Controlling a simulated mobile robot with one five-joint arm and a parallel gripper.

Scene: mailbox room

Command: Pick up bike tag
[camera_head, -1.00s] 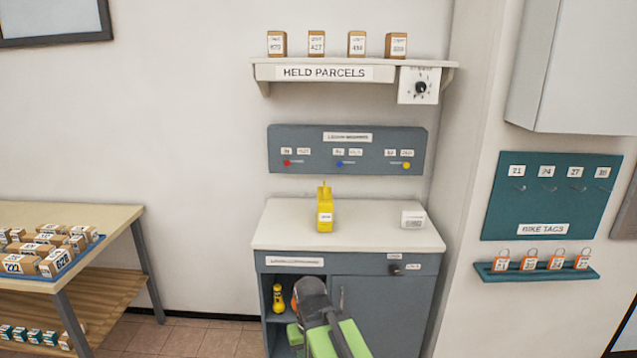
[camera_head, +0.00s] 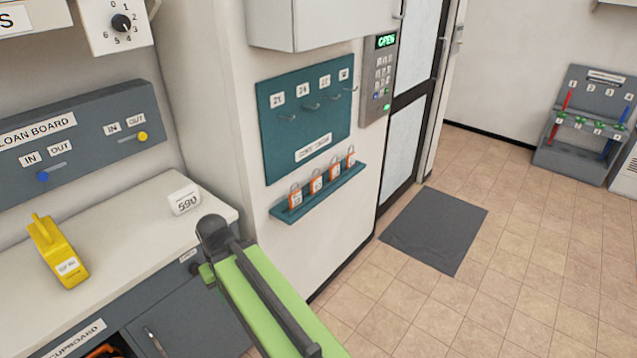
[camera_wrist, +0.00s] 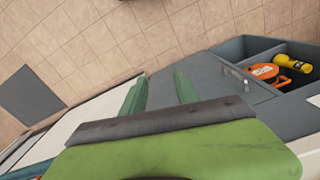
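Several orange bike tags with grey loops and white labels, such as the leftmost tag (camera_head: 296,199) and the rightmost tag (camera_head: 350,160), stand in a row on a teal ledge (camera_head: 325,194) in the head view. Above it a teal board (camera_head: 283,152) has several empty hooks under number labels. The tag numbers are too small to read surely. My green arm reaches up from the bottom, left of and nearer than the ledge.
A counter (camera_head: 130,225) with a yellow case (camera_head: 60,252) and a white number block (camera_head: 185,200) stands at left. A grey cabinet (camera_head: 310,25) hangs above the board. Open tiled floor with a dark mat (camera_head: 435,229) lies to the right.

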